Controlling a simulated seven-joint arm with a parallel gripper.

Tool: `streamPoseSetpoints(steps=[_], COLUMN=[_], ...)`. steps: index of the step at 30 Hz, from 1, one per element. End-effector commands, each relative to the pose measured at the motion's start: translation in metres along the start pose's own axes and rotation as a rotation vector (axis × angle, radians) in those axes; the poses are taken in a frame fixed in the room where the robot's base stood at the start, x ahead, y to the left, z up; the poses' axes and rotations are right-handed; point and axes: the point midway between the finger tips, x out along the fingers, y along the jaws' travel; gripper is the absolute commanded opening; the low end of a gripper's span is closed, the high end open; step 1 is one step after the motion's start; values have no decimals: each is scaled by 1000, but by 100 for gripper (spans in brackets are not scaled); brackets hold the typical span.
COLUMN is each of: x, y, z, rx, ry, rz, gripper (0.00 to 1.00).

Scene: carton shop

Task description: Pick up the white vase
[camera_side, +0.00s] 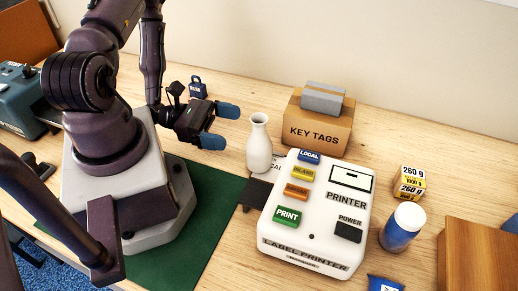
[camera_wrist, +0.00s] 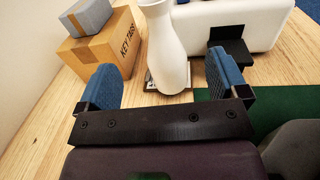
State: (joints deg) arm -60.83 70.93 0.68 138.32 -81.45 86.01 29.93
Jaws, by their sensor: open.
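The white vase (camera_side: 259,145) stands upright behind the left side of the label printer, on or beside a small card. In the wrist view the vase (camera_wrist: 166,50) stands between and beyond my two blue fingertips. My gripper (camera_side: 220,126) is open and empty, to the left of the vase in the side view, its fingers pointing toward it. The wrist view shows the open gripper (camera_wrist: 163,85) with a finger on each side of the vase's lower body. I cannot tell how far the fingertips are from it.
The white label printer (camera_side: 314,210) stands close on the vase's right, with a dark plate (camera_side: 255,193) at its left side. A KEY TAGS carton (camera_side: 318,132) with a grey box (camera_side: 322,97) on top is behind. A blue weight (camera_side: 197,88) stands farther back. A green mat (camera_side: 205,215) lies in front.

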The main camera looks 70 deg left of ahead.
Motion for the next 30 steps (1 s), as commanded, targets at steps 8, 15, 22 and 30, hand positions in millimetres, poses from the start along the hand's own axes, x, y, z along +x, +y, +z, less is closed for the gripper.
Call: streamPoseSetpoints(steps=[8,15,22,30], x=[0,22,45,75], y=[-2,-2,-3,-2], z=[-55,-62,-61,-61], rx=[-4,0,1,0], ry=[1,-1,-1,1], rz=[-3,-5,-8,-5], gripper=[92,92,92,92])
